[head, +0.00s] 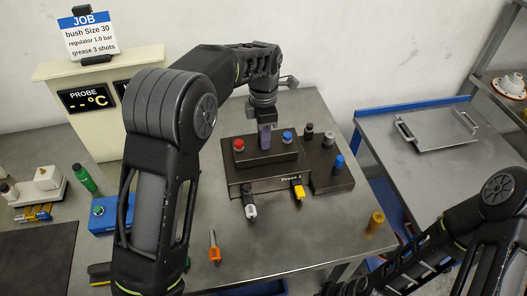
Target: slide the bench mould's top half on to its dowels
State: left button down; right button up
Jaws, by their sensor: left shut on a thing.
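My left gripper (264,124) reaches down over the bench from the back of the picture. It is shut on an upright purple piece (264,140), whose lower end meets a dark upper block (265,158). This block looks like the mould's top half, though I cannot be sure. It sits over a wider dark base (236,176). A red knob (239,145) and a blue knob (287,137) stand at either side of the purple piece. No dowels can be made out, and the seam between block and base is too small to judge. My right gripper is out of view.
A dark rack (335,184) with several coloured knobs stands right of the base. A yellow-handled tool (298,190) and a grey-tipped one (250,205) are at its front. An orange tool (214,247) and a yellow cylinder (376,220) stand nearer. A handled plate (437,131) lies on the right table.

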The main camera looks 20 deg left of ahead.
pick_arm(q)
jog(key=c, duration=1)
grip_release()
jog(key=shift+c, duration=0.2)
jog(key=shift+f, duration=0.1)
notch_tip(320, 180, up, 8)
jog(key=shift+f+b, duration=0.1)
jog(key=shift+b, duration=0.6)
